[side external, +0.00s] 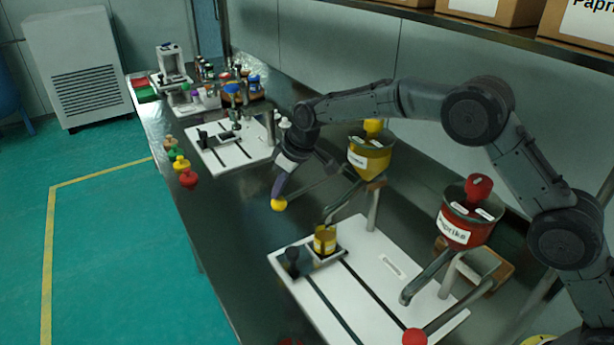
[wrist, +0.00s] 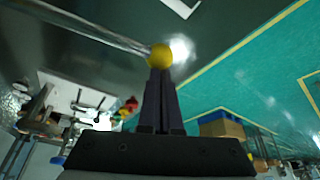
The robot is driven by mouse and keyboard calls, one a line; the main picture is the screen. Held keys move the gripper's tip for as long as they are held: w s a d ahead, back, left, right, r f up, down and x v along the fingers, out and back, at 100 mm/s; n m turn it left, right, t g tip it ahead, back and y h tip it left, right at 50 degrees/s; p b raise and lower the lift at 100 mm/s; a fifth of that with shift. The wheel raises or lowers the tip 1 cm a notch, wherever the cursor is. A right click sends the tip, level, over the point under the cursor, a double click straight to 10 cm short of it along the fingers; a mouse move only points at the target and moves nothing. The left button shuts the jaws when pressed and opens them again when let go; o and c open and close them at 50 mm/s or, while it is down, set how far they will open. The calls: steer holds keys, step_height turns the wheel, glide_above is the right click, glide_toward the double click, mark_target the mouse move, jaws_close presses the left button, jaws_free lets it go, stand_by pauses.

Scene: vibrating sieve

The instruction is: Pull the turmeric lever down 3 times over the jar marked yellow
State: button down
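The yellow lever knob (side external: 278,204) sits at the end of a thin rod that runs from the yellow turmeric hopper (side external: 369,158). My gripper (side external: 277,193) points down at the knob, its fingers together. In the wrist view the fingertips (wrist: 161,72) meet right at the yellow knob (wrist: 160,56), which shows beyond them rather than between them. They look to be touching it. The jar with a yellow label (side external: 324,241) stands upright in a dark holder on the white board, by the lower end of the hopper's spout (side external: 338,209).
The red paprika hopper (side external: 469,218) stands to the right, its red lever knob (side external: 414,337) near the board's front. A black knob (side external: 292,255) rises beside the jar. Another white board (side external: 226,150) and several jars lie farther back. The bench left of the yellow knob is clear.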

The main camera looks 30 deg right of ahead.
step_height(320, 180, up, 10)
steer(key=shift+f, duration=0.25)
stand_by(0.6)
stand_by(0.5)
steer(key=shift+f, duration=1.75)
steer(key=shift+f, duration=0.1)
stand_by(1.4)
